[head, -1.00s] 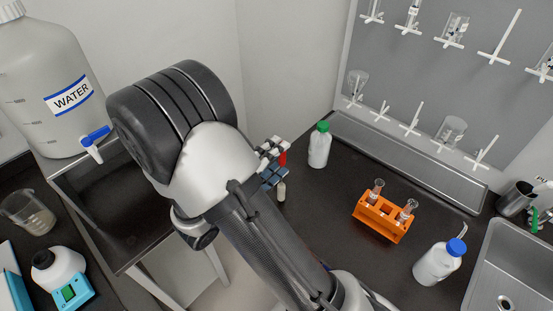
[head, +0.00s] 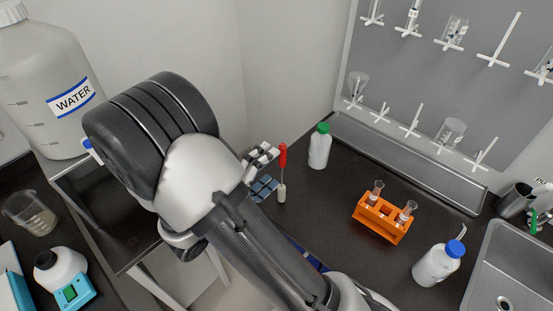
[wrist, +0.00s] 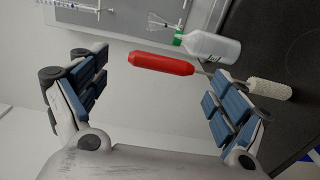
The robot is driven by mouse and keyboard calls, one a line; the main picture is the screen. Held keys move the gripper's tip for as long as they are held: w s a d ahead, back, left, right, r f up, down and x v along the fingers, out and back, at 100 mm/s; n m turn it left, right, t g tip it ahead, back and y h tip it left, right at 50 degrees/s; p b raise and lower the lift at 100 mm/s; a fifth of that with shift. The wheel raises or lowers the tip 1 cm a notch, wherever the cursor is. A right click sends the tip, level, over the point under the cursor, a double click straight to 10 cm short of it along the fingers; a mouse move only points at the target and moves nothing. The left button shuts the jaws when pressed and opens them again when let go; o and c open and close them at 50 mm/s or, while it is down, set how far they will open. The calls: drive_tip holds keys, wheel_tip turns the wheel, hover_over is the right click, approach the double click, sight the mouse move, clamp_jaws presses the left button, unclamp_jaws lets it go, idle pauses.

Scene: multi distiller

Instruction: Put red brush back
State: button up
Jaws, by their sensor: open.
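The red brush has a red handle (head: 283,155) on top and a pale bristle end (head: 281,193) below, and looks upright over the dark counter. In the wrist view the red handle (wrist: 162,63) lies across the upper middle, with the white bristles (wrist: 270,88) at right, beyond the right finger. My gripper (head: 262,172) is open and empty, just left of the brush in the head view; it also shows open in the wrist view (wrist: 155,85). I cannot tell what holds the brush upright.
A green-capped bottle (head: 319,147) stands close right of the brush. An orange rack (head: 382,222) with glass tubes and a blue-capped bottle (head: 438,264) stand farther right. A grey pegboard (head: 425,85) with glassware hangs behind. The counter between brush and rack is clear.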

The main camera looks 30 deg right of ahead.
drive_tip(key=p+v, duration=0.1)
drive_tip(key=v, duration=0.8)
drive_tip(key=s+d+r+m+g+y, duration=0.2)
drive_tip(key=s+d+r+g+y, duration=0.15)
drive_tip(key=s, duration=0.25)
drive_tip(key=s+d+r+m+g+y, duration=0.2)
drive_tip(key=s+d+g+y, duration=0.1)
drive_tip(key=s+g+y, duration=0.3)
drive_tip(key=s+a+r+t+y, duration=0.3)
drive_tip(key=a+r+t+y, duration=0.3)
drive_tip(key=t+y, duration=0.1)
drive_tip(key=shift+s+r+t, duration=0.35)
drive_tip(key=shift+r+t, duration=0.05)
drive_tip(key=shift+t, duration=0.15)
